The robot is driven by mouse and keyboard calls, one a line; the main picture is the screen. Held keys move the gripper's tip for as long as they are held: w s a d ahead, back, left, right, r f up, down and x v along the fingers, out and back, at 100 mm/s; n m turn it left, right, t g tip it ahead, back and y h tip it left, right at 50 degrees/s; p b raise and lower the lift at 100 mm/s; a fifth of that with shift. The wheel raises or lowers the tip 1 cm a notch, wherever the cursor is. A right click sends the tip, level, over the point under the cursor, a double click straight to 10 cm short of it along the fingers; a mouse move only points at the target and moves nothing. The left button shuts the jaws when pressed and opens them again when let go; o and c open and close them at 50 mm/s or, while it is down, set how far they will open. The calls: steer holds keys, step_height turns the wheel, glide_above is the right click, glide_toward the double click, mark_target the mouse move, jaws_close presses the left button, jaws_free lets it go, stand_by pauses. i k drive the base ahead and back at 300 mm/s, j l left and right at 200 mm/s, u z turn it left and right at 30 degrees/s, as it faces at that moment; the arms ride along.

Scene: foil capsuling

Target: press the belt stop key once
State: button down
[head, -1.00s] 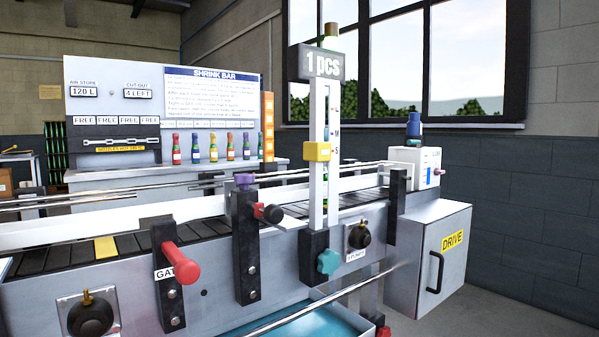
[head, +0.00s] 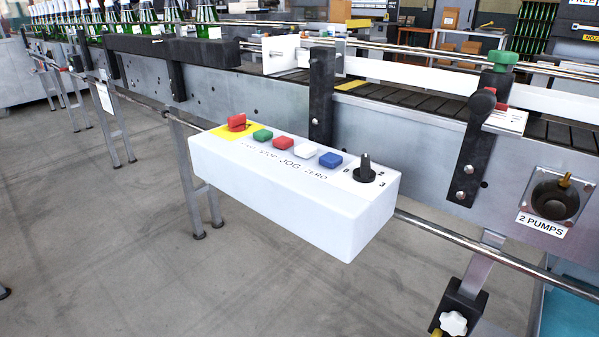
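A white control box (head: 290,205) hangs on the front of the conveyor, in the middle of the head view. Its top carries a row of keys: green (head: 263,135), red (head: 284,142), white (head: 306,150) and blue (head: 330,159). The print in front of them is partly blurred; JOG and ZERO read clearly, and a word like STOP stands before them, which fits the red key. A separate red switch (head: 237,122) sits on a yellow plate at the box's left end. My gripper is not in view.
A black rotary knob (head: 365,170) stands at the box's right end. A metal rail (head: 480,252) runs along the conveyor front, and a 2 PUMPS valve (head: 552,197) is at right. Green bottles (head: 145,15) line the far belt. The floor (head: 130,260) before the box is clear.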

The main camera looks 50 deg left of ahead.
mark_target(283, 142)
steer(key=u, duration=2.15)
